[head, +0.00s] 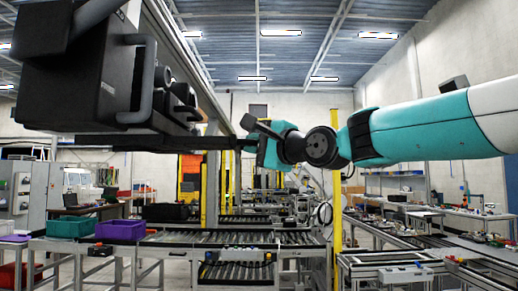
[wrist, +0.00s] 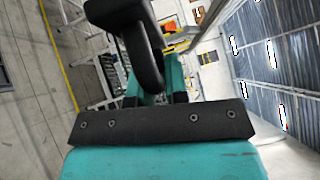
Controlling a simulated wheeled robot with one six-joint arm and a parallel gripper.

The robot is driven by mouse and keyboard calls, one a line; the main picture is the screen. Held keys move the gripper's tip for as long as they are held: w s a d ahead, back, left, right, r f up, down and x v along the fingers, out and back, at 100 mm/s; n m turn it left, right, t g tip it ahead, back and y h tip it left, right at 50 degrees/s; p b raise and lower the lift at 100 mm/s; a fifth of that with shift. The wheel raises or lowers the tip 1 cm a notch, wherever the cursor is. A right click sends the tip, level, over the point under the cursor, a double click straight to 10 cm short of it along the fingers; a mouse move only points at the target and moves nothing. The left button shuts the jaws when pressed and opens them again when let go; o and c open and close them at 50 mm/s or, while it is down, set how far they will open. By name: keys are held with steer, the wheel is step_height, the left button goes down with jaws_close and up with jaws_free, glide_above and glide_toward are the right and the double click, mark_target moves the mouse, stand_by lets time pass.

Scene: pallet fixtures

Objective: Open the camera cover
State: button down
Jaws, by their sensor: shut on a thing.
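A large black camera housing (head: 75,85) with rounded handles fills the upper left of the head view. A thin dark flat piece, apparently the camera cover (head: 190,143), stretches from under the housing to my gripper. My teal and black gripper (head: 260,140) reaches in from the right and is shut at the right end of this piece. In the wrist view a black curved handle (wrist: 148,55) rises at my gripper's fingertips (wrist: 165,98). The exact grip is hard to see, and how far the cover stands open cannot be told.
Roller conveyors (head: 235,270) run below. A green bin (head: 72,226) and a purple bin (head: 120,230) stand at the lower left. Yellow posts (head: 337,200) rise behind my gripper. A workbench (head: 430,215) is at the right. The air right below my arm looks clear.

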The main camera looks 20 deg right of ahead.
steer(key=c, duration=1.1)
jaws_free()
steer(key=shift+s+a, duration=0.1)
steer(key=shift+s+d+f+b, duration=0.15)
steer(key=shift+s+d+b, duration=0.1)
steer(key=shift+d+b, duration=0.05)
steer(key=b+v, duration=1.4)
steer(key=v, duration=0.2)
steer(key=shift+s+d+b, duration=0.1)
steer(key=shift+s+b, duration=0.2)
steer(key=shift+b, duration=0.1)
